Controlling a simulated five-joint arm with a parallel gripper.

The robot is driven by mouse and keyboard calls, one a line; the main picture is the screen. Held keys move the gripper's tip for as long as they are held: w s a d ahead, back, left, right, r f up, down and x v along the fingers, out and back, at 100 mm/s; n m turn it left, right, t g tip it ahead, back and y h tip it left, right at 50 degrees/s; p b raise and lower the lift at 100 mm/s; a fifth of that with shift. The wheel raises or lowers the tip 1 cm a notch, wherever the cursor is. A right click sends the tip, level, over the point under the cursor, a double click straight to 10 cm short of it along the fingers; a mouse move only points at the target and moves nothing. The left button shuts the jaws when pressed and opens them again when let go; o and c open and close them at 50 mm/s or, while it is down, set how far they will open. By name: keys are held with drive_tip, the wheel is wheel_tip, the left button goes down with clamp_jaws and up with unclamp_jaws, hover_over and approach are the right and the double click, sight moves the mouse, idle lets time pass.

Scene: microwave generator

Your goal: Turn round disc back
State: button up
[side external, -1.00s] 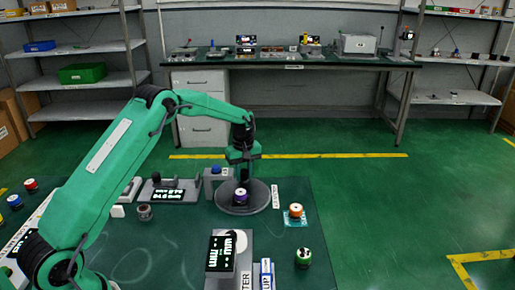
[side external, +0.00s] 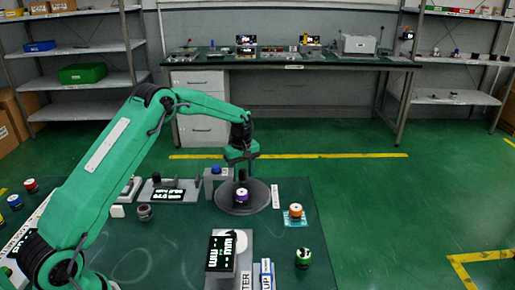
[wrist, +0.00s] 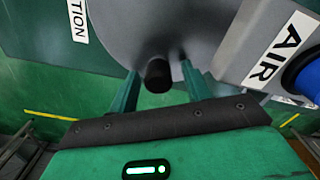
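The round disc (side external: 228,207) is grey and lies flat on the dark green table, with a purple, white-banded piece (side external: 241,195) on it in the side view. The disc (wrist: 125,30) fills the upper middle of the wrist view. A short black peg (wrist: 158,76) stands at its near edge. My gripper (side external: 241,172) is over the far part of the disc. In the wrist view my gripper (wrist: 158,78) has its green fingers apart, one on each side of the peg, with gaps visible. The purple piece does not show in the wrist view.
A grey block marked AIR (wrist: 270,45) with a blue knob (wrist: 305,78) stands close right of the disc in the wrist view. An orange-topped piece (side external: 295,211) sits right of the disc in the side view. A display box (side external: 221,253) stands in front.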

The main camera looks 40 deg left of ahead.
drive_tip(key=shift+d, duration=0.1)
drive_tip(key=shift+r, duration=3.9)
